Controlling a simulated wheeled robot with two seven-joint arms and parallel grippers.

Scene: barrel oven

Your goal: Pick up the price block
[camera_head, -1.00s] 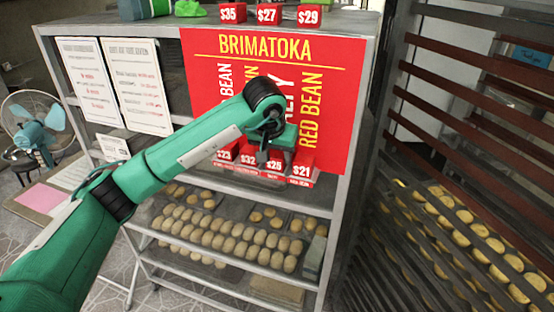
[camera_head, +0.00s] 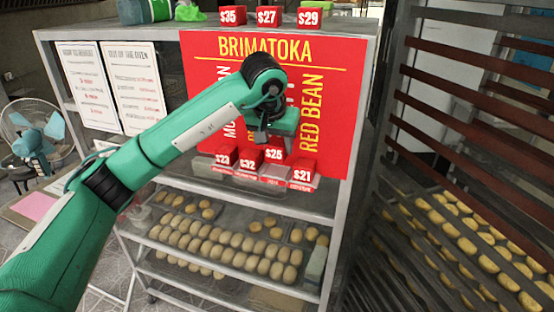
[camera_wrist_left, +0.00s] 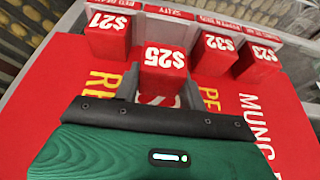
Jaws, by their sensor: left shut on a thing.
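The red price block marked $25 (camera_head: 274,154) is in the jaws of my left gripper (camera_head: 263,139), which is shut on it from above. In the head view it sits higher than its neighbours. In the left wrist view the same block (camera_wrist_left: 163,72) shows its white number in front of the gripper. The other red blocks are $23 (camera_head: 225,156), $32 (camera_head: 250,158) and $21 (camera_head: 303,172). They stand in the grey holder on the shelf. My right gripper is not in view.
A red BRIMATOKA sign (camera_head: 330,95) stands right behind the gripper. More price blocks (camera_head: 268,17) stand on the shelf top. Trays of buns (camera_head: 215,237) lie on the shelves below. A slatted rack (camera_head: 470,130) stands at the right, and a fan (camera_head: 35,135) at the left.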

